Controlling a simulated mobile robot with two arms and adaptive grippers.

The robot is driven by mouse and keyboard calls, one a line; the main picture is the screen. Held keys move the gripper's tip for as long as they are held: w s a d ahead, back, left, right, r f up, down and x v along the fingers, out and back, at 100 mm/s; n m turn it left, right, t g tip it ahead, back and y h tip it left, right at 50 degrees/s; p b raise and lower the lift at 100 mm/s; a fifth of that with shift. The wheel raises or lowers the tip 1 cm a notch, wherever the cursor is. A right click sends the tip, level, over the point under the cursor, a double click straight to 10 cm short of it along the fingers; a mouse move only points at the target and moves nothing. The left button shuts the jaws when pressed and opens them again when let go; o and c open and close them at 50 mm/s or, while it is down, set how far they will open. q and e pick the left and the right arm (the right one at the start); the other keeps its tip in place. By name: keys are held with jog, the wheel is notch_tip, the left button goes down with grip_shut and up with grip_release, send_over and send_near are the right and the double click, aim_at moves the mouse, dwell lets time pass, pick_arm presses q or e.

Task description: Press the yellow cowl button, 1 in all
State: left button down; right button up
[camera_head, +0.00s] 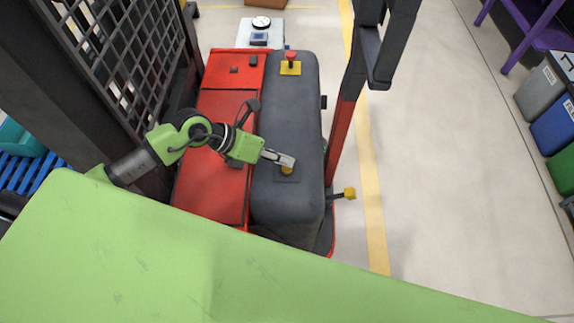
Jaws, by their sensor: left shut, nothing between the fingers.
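The yellow cowl button (287,170) sits on a dark square plate on top of the grey cowl (290,115) of a red machine. My left gripper (290,162) reaches in from the left, shut and empty, with its fingertips at the upper edge of the button. The tips cover part of it. I cannot tell whether they touch it or hover just above. My right gripper does not show.
A red emergency knob on a yellow plate (290,67) is at the cowl's far end. A black mesh guard (135,60) stands left and a dark mast (365,70) right. A yellow-tipped lever (348,193) sticks out at the right. The floor further right is clear up to coloured bins (553,122).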

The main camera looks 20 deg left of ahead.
aim_at(284, 168)
pick_arm(q)
jog(key=shift+r+p, duration=2.15)
jog(key=shift+r, duration=0.4)
jog(key=shift+f, duration=0.1)
